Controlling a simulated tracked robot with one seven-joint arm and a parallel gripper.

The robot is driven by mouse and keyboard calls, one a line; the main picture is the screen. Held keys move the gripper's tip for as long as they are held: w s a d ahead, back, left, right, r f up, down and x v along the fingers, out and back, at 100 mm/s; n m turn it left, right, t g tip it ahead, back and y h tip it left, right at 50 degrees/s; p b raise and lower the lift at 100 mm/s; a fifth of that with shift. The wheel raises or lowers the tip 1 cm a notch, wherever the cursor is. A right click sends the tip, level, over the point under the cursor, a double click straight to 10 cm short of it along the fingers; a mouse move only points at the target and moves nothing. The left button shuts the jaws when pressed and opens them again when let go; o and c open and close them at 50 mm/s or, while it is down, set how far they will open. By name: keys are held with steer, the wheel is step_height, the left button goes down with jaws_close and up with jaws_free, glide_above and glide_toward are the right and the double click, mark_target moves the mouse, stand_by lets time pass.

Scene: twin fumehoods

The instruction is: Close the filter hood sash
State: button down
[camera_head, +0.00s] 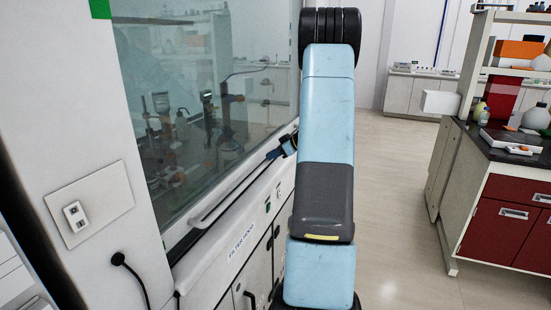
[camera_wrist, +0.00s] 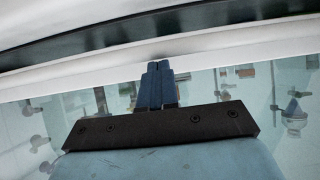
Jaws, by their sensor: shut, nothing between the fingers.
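The filter hood sash (camera_head: 200,120) is a large glass pane at the left in the head view, with a pale frame. Its lower edge lies low, close to the hood's front ledge, which bears a FILTER HOOD label (camera_head: 241,240). A dark strip runs along that edge; I cannot tell whether a gap is left there. My gripper (camera_head: 289,146) is by the far part of this edge, partly hidden by my arm. In the wrist view my gripper (camera_wrist: 157,66) has its blue fingers together and empty, tips at the white sash rail (camera_wrist: 220,50). Contact is unclear.
Glassware and stands (camera_head: 210,115) show behind the glass. A socket plate (camera_head: 88,204) and a hanging cable (camera_head: 131,268) are at the near left. A bench with red drawers (camera_head: 510,212) stands at the right. The floor (camera_head: 400,200) between is clear.

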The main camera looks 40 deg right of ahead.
steer(key=r+v, duration=0.1)
steer(key=v, duration=1.1)
steer(key=shift+r, duration=0.35)
steer(key=shift+w, duration=0.2)
steer(key=s+a+r+m+g, duration=0.1)
steer(key=s+a+r+g, duration=0.15)
steer(key=a, duration=0.65)
steer(key=s+a+r+g+h, duration=0.1)
steer(key=s+a+r, duration=0.25)
steer(key=a, duration=0.55)
steer(key=s+a+r+m+g, duration=0.1)
steer(key=s+a+r+g, duration=0.15)
steer(key=a, duration=0.65)
steer(key=s+a+m+t+h, duration=0.1)
steer(key=s+a+m+h, duration=0.1)
steer(key=s+a, duration=0.4)
steer(key=s+a+r+m+t+h, duration=0.1)
steer(key=s+a, duration=0.5)
steer(key=s, duration=0.7)
steer(key=shift+a+r+m+h, duration=0.25)
steer(key=shift+m+h, duration=0.35)
steer(key=shift+h, duration=0.4)
